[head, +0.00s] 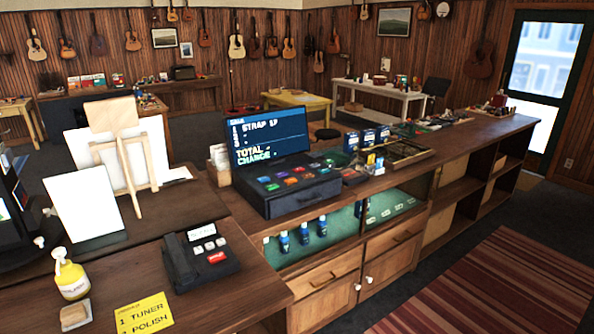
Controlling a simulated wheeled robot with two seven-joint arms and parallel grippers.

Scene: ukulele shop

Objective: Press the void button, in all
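A dark cash register (288,200) stands on the counter with several coloured keys (290,178) on its sloping top. The key labels are too small to read, so I cannot tell which one is the void button. Its blue screen (268,138) shows what looks like a strap line, then TOTAL and CHANGE. A separate black device (180,262) on the near counter has a handset-like left part, a few white keys (202,233) and a red key (216,257). Neither of my grippers is in view.
A yellow note (144,314) reads tuner and polish. A yellow pump bottle (71,275), a small wooden block (75,314) and a wooden easel (122,150) stand at the left. A wooden tray (398,153) and small boxes sit right of the register. Striped rug (500,290) at right.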

